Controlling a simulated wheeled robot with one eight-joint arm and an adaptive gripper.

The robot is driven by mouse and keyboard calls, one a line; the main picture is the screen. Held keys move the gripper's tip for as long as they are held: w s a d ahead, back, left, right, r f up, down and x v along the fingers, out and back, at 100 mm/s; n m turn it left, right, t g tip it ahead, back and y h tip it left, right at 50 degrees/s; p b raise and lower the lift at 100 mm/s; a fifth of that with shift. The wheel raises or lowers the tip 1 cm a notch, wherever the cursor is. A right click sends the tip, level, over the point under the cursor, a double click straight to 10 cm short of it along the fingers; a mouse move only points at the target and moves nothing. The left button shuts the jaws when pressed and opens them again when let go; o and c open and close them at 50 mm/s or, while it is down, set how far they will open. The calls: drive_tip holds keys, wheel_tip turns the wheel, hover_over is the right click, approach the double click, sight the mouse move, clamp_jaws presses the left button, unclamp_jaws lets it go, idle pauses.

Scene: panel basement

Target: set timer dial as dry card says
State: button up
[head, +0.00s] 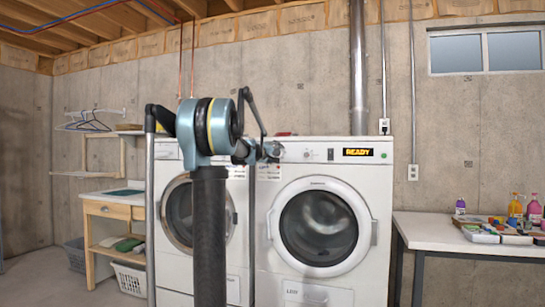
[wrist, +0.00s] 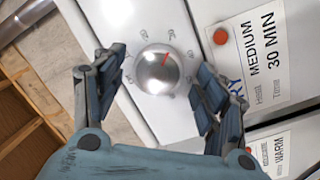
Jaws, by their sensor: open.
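The timer dial (wrist: 158,69) is a round silver knob on a white panel in the wrist view. Its red mark points up and slightly right in that picture. Small numbers ring it, too blurred to read surely. The dry card (wrist: 262,55) is beside it at the right, under a red magnet, and reads MEDIUM heat, 30 MIN time. My gripper (wrist: 160,62) is open, with one finger on each side of the dial; I cannot tell whether they touch it. In the head view my arm hides the dial and my gripper (head: 262,152) is at the panel.
A second card (wrist: 278,152) reading WARM is partly in view. The right machine (head: 380,215) has a lit READY display (head: 358,152). A table (head: 425,235) with bottles and boxes stands at the right. A wooden stand (head: 112,212) and baskets are at the left.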

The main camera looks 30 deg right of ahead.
drive_tip(key=shift+d, duration=0.1)
drive_tip(key=shift+c, duration=0.2)
drive_tip(key=c, duration=1)
drive_tip(key=shift+n, duration=0.3)
drive_tip(key=o, duration=1)
drive_tip(key=shift+w, duration=0.1)
drive_tip(key=shift+o, duration=0.2)
drive_tip(key=v, duration=1.2)
drive_tip(key=shift+f, duration=0.2)
